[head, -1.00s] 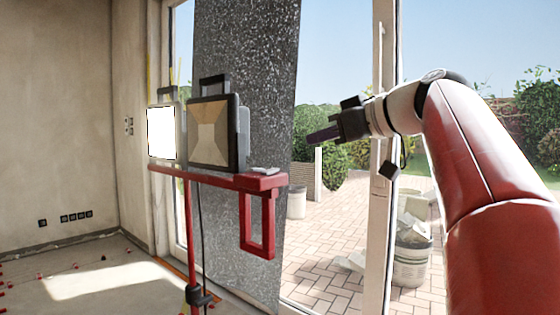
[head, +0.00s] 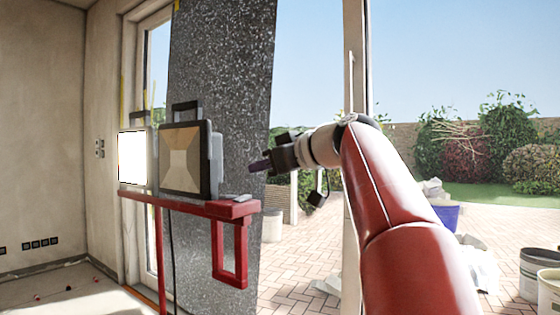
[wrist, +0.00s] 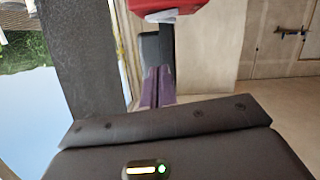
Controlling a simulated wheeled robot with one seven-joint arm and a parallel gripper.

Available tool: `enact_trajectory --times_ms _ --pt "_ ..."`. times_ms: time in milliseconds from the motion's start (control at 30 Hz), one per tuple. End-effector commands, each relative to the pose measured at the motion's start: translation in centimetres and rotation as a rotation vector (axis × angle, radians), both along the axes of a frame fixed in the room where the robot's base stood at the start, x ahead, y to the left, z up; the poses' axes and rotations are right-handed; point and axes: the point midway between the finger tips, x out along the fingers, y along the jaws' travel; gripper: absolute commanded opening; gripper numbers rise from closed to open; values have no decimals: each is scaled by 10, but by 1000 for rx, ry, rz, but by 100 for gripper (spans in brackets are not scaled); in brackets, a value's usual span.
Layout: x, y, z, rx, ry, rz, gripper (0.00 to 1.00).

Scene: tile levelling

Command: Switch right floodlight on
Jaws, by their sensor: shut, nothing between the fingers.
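The right floodlight (head: 186,160) stands on a red stand's crossbar (head: 190,206). It has a dark frame and handle, and its tan face is unlit. The left floodlight (head: 133,158) beside it glows white. A small grey piece (head: 236,197) lies on the bar's right end. My gripper (head: 258,166) is shut and empty, to the right of the right floodlight and apart from it, pointing left. In the wrist view its purple fingers (wrist: 158,88) are together, below a red part (wrist: 168,6) at the top. No switch can be made out.
A tall speckled stone slab (head: 222,70) leans behind the floodlights. A red rectangular loop (head: 231,255) hangs under the bar, and a black cable runs down by the post. A window frame post (head: 355,60) stands behind my arm. Buckets (head: 540,275) are outside at right.

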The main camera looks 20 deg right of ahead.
Motion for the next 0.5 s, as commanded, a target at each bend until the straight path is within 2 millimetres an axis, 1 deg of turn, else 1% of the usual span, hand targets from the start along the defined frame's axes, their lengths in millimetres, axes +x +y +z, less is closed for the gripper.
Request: enact_trajectory --times_ms 33,100,200,300,400,500 --pt "9 7 -2 -1 3 4 0" --pt "20 14 -5 0 2 3 0" --pt "20 11 -25 2 1 0 0" --pt "21 9 -36 1 2 -1 0" --pt "21 8 -42 -1 1 0 0" --pt "21 8 -45 -1 -1 -1 0"
